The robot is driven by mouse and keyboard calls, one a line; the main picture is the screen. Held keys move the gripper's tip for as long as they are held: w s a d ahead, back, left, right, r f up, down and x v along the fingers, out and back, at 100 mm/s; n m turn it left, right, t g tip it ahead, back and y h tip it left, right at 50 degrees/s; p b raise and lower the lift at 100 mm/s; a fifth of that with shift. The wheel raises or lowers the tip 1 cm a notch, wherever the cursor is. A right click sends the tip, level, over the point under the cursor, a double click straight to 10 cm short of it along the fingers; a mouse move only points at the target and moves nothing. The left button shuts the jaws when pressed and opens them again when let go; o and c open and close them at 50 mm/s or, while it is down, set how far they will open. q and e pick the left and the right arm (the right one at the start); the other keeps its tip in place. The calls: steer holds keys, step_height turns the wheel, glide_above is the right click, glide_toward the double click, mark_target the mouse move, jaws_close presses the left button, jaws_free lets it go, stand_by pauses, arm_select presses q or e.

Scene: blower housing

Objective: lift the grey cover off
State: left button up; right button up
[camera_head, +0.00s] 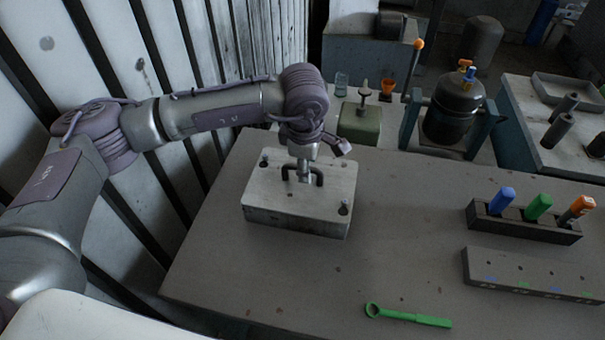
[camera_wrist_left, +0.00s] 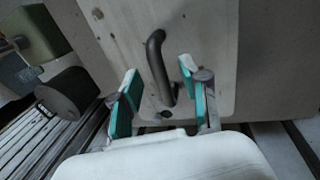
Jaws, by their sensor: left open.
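The grey cover (camera_head: 270,192) is a flat, worn plate on a low box on the table, with a dark bar handle (camera_head: 318,176) in its middle. In the left wrist view the cover (camera_wrist_left: 215,60) fills the upper middle, with the curved handle (camera_wrist_left: 157,65) standing on it. My left gripper (camera_head: 304,178) points down over the cover at the handle. In the wrist view its teal-padded fingers (camera_wrist_left: 160,98) are apart, with the near end of the handle between them. They do not visibly touch it. My right gripper is not in view.
A green ring spanner (camera_head: 408,316) lies at the table's front. A dark rack (camera_head: 530,226) with blue, green and orange-handled tools and a long grey block (camera_head: 532,276) stand right. A green box (camera_head: 360,122) and a black tank (camera_head: 454,112) are behind. The table's middle is clear.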

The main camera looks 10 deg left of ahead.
arm_select(q)
steer(key=shift+w+f, duration=0.25)
steer(key=shift+f, duration=0.9)
jaws_close()
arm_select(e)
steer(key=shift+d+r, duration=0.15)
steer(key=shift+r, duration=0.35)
arm_select(q)
steer(key=shift+r, duration=0.15)
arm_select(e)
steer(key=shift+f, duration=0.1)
